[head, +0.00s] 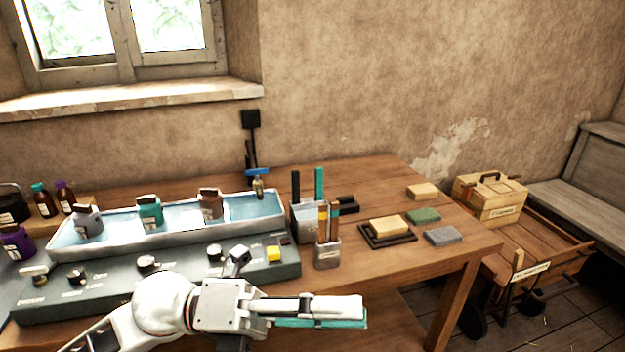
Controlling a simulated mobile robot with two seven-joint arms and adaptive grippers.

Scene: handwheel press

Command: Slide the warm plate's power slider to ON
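A long dark grey control unit (185,284), seemingly the warm plate, stands along the table's front left. My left gripper (335,312) points right, in front of the unit's right end in the picture. Its fingers lie close together in this view, edge-on, with a teal strip along the lower one. My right gripper is not in view.
A pale tray (170,240) with several jars lies behind the controls. Pen holders (327,253) stand right of the unit. Blocks and a dark tray (386,242) lie on the table's (455,260) right side. A wooden box (489,200) stands on a cart beyond.

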